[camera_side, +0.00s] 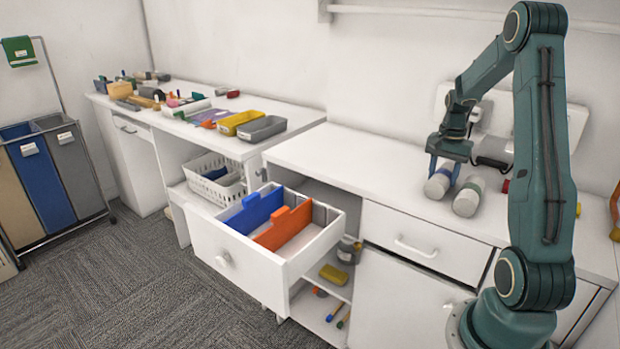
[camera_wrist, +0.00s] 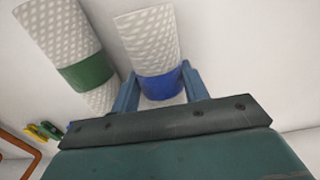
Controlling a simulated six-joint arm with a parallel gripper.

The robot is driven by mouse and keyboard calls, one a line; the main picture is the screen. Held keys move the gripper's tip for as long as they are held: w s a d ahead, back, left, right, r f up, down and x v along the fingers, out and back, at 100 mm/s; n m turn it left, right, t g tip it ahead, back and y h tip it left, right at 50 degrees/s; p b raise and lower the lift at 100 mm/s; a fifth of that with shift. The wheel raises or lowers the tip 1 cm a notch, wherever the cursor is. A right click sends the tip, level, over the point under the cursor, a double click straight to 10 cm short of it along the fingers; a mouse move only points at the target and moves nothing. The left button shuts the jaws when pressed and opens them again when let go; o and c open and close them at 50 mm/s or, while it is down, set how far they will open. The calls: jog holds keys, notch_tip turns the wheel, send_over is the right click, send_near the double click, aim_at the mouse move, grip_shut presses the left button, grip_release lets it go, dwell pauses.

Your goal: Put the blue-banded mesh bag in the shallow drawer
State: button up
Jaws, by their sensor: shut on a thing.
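The blue-banded mesh bag (camera_wrist: 151,40) is a pale, rounded mesh roll with a blue band; it also shows in the side view (camera_side: 437,187) at the counter. My gripper (camera_wrist: 160,86) is shut on it near the blue band, with one blue finger on each side; in the side view my gripper (camera_side: 443,165) comes down on it from above. I cannot tell whether the bag touches the counter. The shallow drawer (camera_side: 238,256) stands pulled open at centre left, with a blue divider (camera_side: 254,211) and an orange divider (camera_side: 285,227) inside.
A green-banded mesh bag (camera_wrist: 86,73) lies close beside the held one. The white counter (camera_side: 350,160) is clear to the left. A closed drawer (camera_side: 425,240) is below. A white basket (camera_side: 213,178) and a cluttered bench (camera_side: 175,125) stand beyond the open drawer.

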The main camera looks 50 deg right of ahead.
aim_at(443, 171)
jog(key=shift+f, duration=0.1)
jog(key=o, duration=1)
notch_tip(443, 171, up, 12)
jog(key=shift+r, duration=0.15)
dwell(0.6)
